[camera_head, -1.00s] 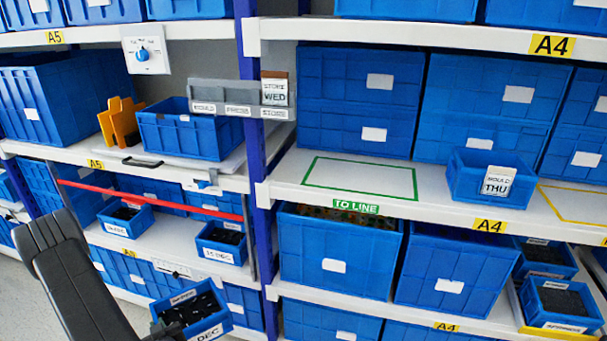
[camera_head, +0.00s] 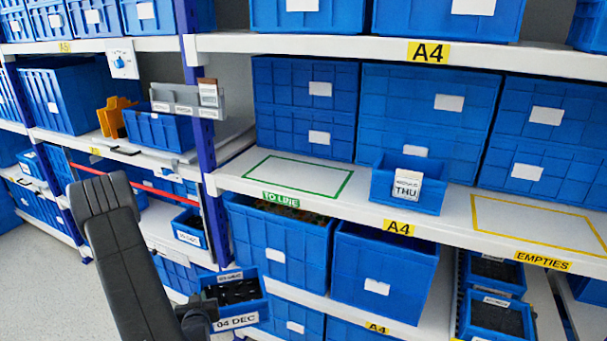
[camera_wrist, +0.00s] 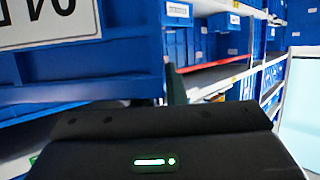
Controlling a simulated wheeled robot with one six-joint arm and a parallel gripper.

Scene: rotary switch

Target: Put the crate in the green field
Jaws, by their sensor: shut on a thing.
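The small blue crate (camera_head: 258,302) labelled "04 DEC" holds dark parts. My gripper (camera_head: 207,306) is shut on its left side and holds it in front of the racks, below the A4 shelf board. In the wrist view the crate (camera_wrist: 130,60) fills the upper left with its label; the fingertips are not clear there. The green field (camera_head: 300,176) is a green outlined rectangle, empty, on the A4 shelf above and beyond the crate. A "TO LINE" tag (camera_head: 281,199) sits on the shelf edge below it.
A blue crate marked THU (camera_head: 388,186) stands just right of the green field. Large blue bins (camera_head: 308,110) stand behind it. A yellow outlined field (camera_head: 535,228) lies farther right, empty. A blue upright post (camera_head: 204,140) and a grey card holder (camera_head: 175,98) are at the left.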

